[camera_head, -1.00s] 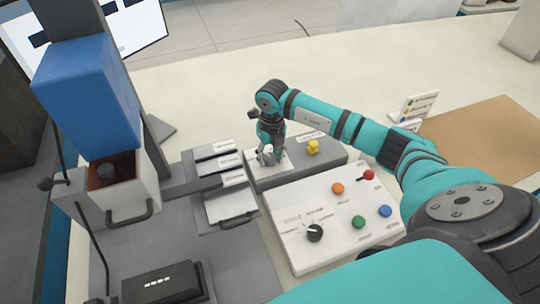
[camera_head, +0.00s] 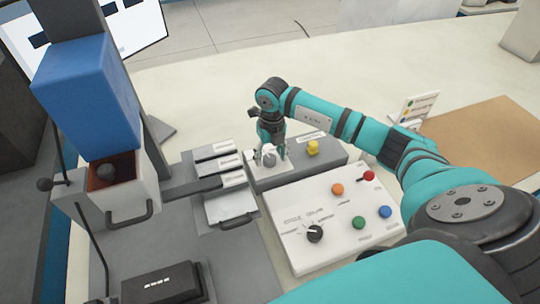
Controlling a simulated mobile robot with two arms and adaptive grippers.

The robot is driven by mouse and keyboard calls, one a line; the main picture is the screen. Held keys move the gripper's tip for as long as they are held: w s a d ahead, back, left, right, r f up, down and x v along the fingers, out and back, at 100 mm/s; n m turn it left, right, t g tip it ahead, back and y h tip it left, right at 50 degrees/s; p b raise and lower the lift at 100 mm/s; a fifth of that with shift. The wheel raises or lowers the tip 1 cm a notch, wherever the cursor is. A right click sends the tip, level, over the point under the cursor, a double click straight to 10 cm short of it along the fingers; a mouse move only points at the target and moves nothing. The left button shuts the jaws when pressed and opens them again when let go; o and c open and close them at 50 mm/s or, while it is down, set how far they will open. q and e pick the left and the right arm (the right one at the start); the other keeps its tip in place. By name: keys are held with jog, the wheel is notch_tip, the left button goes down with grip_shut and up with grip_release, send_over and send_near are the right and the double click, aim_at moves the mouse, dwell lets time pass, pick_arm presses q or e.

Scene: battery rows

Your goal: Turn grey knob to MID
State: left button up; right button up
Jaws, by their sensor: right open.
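The grey knob (camera_head: 269,160) is on a white plate (camera_head: 292,163) at the left end of a grey box near the middle of the view. My right gripper (camera_head: 271,154) points down over it from the teal arm. Its fingers are spread, one on each side of the knob. I cannot tell whether they touch it. The gripper partly covers the knob, and its pointer and the markings under it cannot be read. My left gripper is not in view.
A yellow knob (camera_head: 312,147) stands on the same grey box. In front is a white panel (camera_head: 285,207) with a black rotary knob (camera_head: 315,233), several coloured buttons and a red-topped lever (camera_head: 368,176). A machine with a blue block (camera_head: 88,95) stands left.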

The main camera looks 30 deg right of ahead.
aim_at(271, 157)
notch_tip(271, 157, up, 11)
jog(key=shift+d+r, duration=0.15)
jog(key=shift+d, duration=0.05)
dwell(0.6)
